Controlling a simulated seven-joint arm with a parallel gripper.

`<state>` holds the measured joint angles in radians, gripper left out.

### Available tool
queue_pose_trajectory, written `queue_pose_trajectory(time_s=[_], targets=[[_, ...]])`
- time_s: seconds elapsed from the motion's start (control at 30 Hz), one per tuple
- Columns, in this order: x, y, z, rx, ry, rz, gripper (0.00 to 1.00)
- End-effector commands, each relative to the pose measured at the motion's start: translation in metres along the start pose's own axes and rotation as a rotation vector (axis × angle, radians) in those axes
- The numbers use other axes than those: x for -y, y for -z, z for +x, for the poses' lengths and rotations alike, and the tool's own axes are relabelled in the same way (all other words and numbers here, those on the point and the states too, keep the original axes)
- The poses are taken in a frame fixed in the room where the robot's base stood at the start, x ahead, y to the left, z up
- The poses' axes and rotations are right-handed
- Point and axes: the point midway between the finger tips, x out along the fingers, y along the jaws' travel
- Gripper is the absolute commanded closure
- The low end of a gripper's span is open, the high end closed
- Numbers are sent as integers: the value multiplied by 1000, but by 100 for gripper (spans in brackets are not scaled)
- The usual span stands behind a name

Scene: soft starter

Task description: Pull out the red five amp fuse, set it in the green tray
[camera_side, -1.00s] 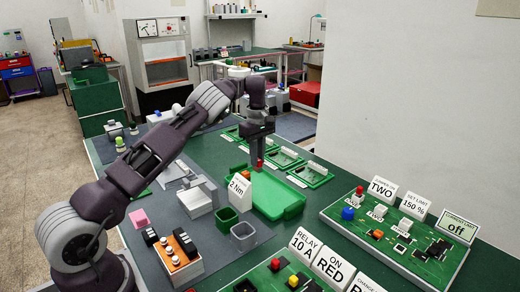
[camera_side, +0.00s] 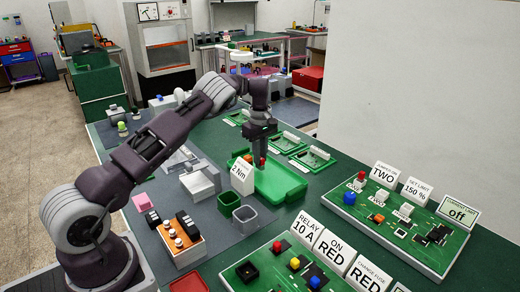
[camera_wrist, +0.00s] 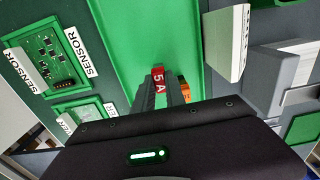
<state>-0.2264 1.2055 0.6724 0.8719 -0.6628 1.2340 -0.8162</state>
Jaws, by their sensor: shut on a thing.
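My gripper (camera_side: 262,160) is shut on the red fuse (camera_side: 262,162), which shows just below the fingertips. In the wrist view the red fuse (camera_wrist: 158,77) carries a "5 A" label and sits between the finger ends. The green tray (camera_side: 285,187) lies under my gripper, and its green floor also shows in the wrist view (camera_wrist: 130,35). The fuse is over the tray's far-left part. Whether it touches the floor I cannot tell. An orange piece (camera_side: 248,158) is close beside my gripper, partly hidden in the wrist view (camera_wrist: 185,91).
A white "2 Nm" card (camera_side: 242,177) stands close at the tray's left edge. Small green sensor boards (camera_side: 312,158) lie behind and right of the tray. Green and grey square bins (camera_side: 246,220) stand in front. A raised circuit panel (camera_side: 400,225) is at the right.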

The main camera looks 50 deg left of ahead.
Motion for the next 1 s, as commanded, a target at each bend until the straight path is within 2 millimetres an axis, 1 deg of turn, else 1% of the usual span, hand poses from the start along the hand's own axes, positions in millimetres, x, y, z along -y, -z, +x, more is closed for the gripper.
queue_pose_trajectory(time_s=[0.2, 0.47, 0.5, 0.6, 0.87, 0.93, 1.0], targets=[[0, 0, 9, -1, 0, 0, 100], [0, 0, 10, -1, 0, 0, 100], [0, 0, 10, -1, 0, 0, 77], [0, 0, 10, -1, 0, 0, 59], [0, 0, 9, -1, 0, 0, 59], [0, 0, 4, -2, -2, 0, 59], [-1, 1, -9, -2, -3, 0, 59]])
